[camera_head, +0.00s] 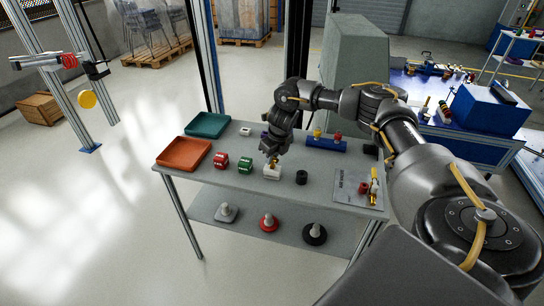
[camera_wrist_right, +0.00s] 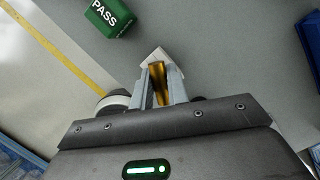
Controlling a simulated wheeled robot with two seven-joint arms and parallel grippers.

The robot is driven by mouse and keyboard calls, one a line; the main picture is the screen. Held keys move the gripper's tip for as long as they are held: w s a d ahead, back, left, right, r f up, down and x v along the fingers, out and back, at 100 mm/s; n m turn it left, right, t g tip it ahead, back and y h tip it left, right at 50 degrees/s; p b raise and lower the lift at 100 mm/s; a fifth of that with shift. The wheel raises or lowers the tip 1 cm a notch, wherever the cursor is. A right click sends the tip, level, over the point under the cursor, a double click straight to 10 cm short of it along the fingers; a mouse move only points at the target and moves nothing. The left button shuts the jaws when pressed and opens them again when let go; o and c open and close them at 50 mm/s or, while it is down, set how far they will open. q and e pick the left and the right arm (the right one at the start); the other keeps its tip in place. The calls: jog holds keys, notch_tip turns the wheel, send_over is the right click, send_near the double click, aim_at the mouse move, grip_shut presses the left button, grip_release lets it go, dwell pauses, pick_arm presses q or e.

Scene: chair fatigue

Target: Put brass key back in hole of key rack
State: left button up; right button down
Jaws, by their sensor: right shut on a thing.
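My right gripper (camera_head: 271,157) is over the grey table, shut on the brass key (camera_wrist_right: 158,84), which shows between the two fingers in the right wrist view. A white block (camera_head: 272,173) is directly beneath the fingertips; it also shows just beyond them in the wrist view (camera_wrist_right: 165,58). I cannot tell whether the key's lower end is in the block or just above it. A blue rack (camera_head: 326,144) with a yellow and a red piece standing on it is at the table's back right; I take it for the key rack. My left gripper is not in view.
A red block (camera_head: 221,160), a green PASS block (camera_head: 245,165) and a black round piece (camera_head: 302,177) stand close to the gripper. Orange (camera_head: 184,153) and teal (camera_head: 207,124) trays are at the left. A grey board (camera_head: 345,187) lies at the right.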

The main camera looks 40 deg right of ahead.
jog(key=shift+f, duration=0.35)
jog(key=c, duration=1.3)
grip_release()
jog(key=b+v, duration=0.1)
jog(key=v, duration=0.8)
jog(key=shift+r, duration=0.25)
jog(key=shift+s+r, duration=0.25)
jog(key=shift+r, duration=0.45)
jog(key=shift+f, duration=0.1)
